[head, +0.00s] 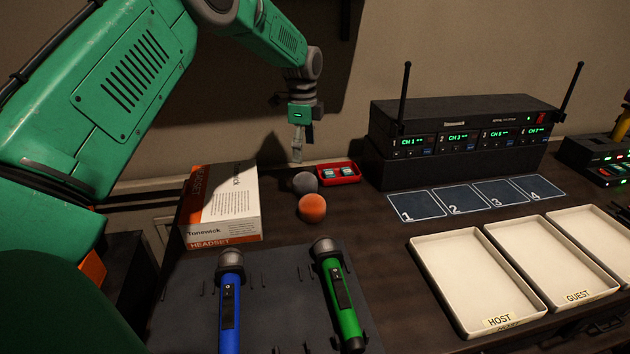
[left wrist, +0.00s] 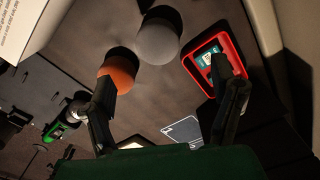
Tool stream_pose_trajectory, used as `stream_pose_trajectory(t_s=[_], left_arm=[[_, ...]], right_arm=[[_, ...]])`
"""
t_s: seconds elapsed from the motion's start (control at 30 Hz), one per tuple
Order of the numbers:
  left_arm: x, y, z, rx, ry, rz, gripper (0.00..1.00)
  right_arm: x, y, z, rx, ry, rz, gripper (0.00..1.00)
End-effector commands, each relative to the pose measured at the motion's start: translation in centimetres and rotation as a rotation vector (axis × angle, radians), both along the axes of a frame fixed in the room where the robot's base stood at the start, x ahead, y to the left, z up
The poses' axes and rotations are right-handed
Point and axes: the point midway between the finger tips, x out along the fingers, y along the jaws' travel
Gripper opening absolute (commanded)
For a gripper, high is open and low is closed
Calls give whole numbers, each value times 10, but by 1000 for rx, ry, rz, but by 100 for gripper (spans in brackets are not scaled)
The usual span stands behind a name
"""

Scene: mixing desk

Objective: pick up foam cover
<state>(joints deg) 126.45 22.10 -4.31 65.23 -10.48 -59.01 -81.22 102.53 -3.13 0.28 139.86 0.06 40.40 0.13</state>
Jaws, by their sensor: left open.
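Two round foam covers sit side by side on the dark desk, a grey one (head: 305,182) and an orange one (head: 312,208). In the left wrist view, the grey cover (left wrist: 158,42) and the orange cover (left wrist: 120,72) lie beyond my fingers. The orange one appears close to the left fingertip there. My left gripper (head: 298,152) is open and empty, pointing down above and behind the grey cover. Its spread fingers also show in the left wrist view (left wrist: 164,88). My right gripper is not in view.
A red tray (head: 355,178) is just right of the covers, and a headset box (head: 222,215) is to their left. Blue (head: 229,305) and green (head: 343,305) microphones lie on a dark mat in front. A receiver rack (head: 465,145) and white trays (head: 470,270) stand to the right.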

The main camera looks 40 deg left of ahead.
Motion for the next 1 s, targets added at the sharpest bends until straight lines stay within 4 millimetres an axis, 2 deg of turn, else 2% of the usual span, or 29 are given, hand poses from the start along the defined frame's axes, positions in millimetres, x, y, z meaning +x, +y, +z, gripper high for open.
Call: stream_pose_trajectory(t_s=[0.03,0.2,0.37,0.57,0.83,1.0], left_arm=[[0,-2,-12,2,4,0,79],[1,-8,-43,7,4,-1,79],[2,-11,-58,12,2,-2,79],[1,-5,-70,7,1,-1,79],[0,0,-112,5,3,-1,79],[0,-2,-114,8,-2,-2,79]], right_arm=[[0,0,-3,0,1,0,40],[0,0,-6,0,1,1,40],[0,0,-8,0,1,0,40],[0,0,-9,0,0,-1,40],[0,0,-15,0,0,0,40],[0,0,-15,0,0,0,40]])
